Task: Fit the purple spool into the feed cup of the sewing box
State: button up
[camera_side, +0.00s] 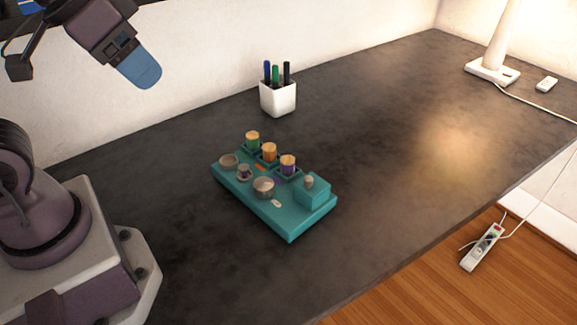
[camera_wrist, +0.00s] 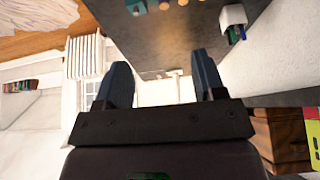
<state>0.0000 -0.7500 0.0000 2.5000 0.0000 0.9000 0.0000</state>
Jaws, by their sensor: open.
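The teal sewing box (camera_side: 291,223) sits on the dark tabletop, with its near corner toward the camera. The purple spool (camera_side: 288,165), with a tan top, stands upright in a square teal holder, in a row with a green and an orange spool. My gripper (camera_wrist: 162,80) is open and empty. In the side view my gripper (camera_side: 141,78) is high at upper left, far from the box.
A white pen cup (camera_side: 278,98) with several pens stands behind the box near the wall. A lamp (camera_side: 490,70) stands at the far right. A power strip (camera_side: 482,247) lies on the wooden floor beyond the table edge. The tabletop around the box is clear.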

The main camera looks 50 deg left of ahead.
jog(key=m+g, duration=0.6)
jog(key=m, duration=1.3)
send_over(288, 159)
notch_tip(288, 159, down, 17)
notch_tip(288, 159, down, 13)
jog(key=shift+r, duration=0.1)
jog(key=c, duration=1)
